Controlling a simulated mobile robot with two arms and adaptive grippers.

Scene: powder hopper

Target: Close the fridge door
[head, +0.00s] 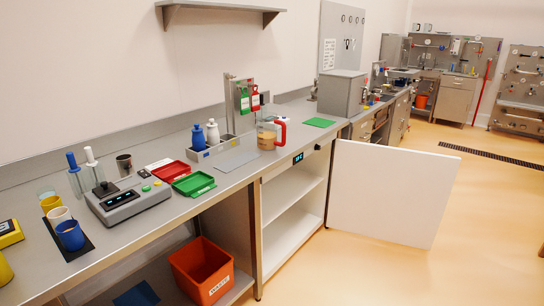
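The fridge (294,195) is the white-lined cabinet under the bench, with two shelf levels showing and a small display (298,158) above its opening. Its white door (390,192) stands wide open, swung out to the right from the right side of the opening and over the floor. The door's broad flat face is turned towards me. No handle is visible on it. Neither of my grippers is in the head view, so their state does not show.
The floor (350,275) in front of the fridge is clear. A bench (150,225) runs along the wall with cups, a scale (128,200), trays and bottles. An orange waste bin (203,270) stands on the low shelf left of the fridge. A grey box (341,95) is on the bench.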

